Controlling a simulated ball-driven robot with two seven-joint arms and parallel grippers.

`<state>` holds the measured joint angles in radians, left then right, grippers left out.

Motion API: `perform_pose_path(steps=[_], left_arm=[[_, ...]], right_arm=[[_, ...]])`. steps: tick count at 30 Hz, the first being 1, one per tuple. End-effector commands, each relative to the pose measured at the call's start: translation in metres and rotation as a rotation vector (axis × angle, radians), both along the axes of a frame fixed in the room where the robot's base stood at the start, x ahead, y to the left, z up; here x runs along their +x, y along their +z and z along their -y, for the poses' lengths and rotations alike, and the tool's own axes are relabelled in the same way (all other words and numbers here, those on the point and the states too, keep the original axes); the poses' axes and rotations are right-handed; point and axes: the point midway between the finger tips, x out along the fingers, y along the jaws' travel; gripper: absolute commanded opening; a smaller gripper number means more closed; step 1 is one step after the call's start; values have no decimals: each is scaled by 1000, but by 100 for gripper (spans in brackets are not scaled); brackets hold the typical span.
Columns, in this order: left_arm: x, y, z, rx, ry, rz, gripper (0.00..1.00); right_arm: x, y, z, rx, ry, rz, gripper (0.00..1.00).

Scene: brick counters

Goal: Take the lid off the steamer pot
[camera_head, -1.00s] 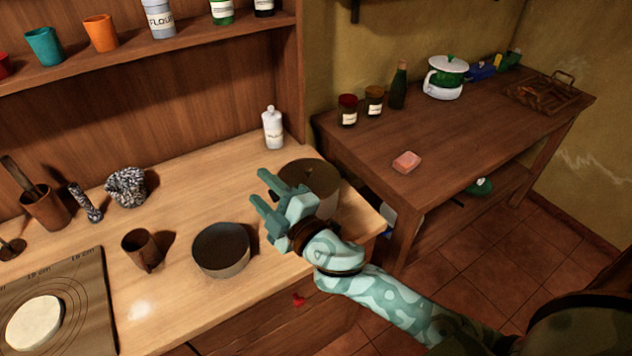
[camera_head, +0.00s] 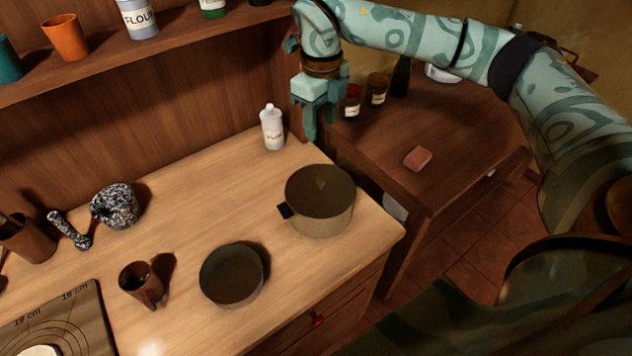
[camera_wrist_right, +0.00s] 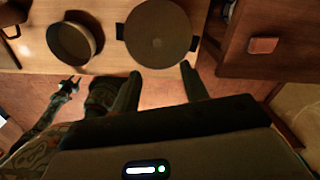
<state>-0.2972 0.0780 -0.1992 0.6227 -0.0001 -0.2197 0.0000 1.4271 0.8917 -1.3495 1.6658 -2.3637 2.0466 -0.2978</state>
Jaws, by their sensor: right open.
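The steamer pot (camera_head: 322,217) stands on the light wooden counter near its right end. Its round brown lid (camera_head: 318,186) is on it, with a small knob at the middle; the lid (camera_wrist_right: 158,28) also shows in the right wrist view. A dark side handle (camera_head: 284,211) sticks out at the pot's left. My right gripper (camera_head: 315,118) is open and empty, pointing down, raised above and behind the pot. In the right wrist view its fingers (camera_wrist_right: 160,72) are apart, with nothing between them. My left gripper (camera_wrist_right: 69,86) shows small there; its jaws are unclear.
An open round pan (camera_head: 232,275) and a brown cup (camera_head: 141,284) stand left of the pot. A white bottle (camera_head: 272,127) stands behind it. A darker table (camera_head: 455,150) with a reddish block (camera_head: 417,158) and jars is at the right. A shelf runs above the counter.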

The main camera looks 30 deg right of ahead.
Motion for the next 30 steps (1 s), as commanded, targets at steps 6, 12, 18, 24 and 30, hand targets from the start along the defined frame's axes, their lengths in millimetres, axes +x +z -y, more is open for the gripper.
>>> perform_pose_path(steps=[6,12,18,24,30], left_arm=[[-11,-8,-1,2,-1,-18,36],[-10,-12,-1,2,-1,-17,36],[-6,-12,0,1,-2,-11,36],[-5,-15,-1,1,-2,-10,36],[-5,-16,-1,1,-2,-10,36]], right_arm=[[-2,-56,0,0,0,-8,45],[-2,-93,-1,1,0,-5,45],[-3,-109,-2,3,2,-4,45],[-9,-141,-3,3,1,-4,45],[-9,-154,-3,2,2,-2,45]])
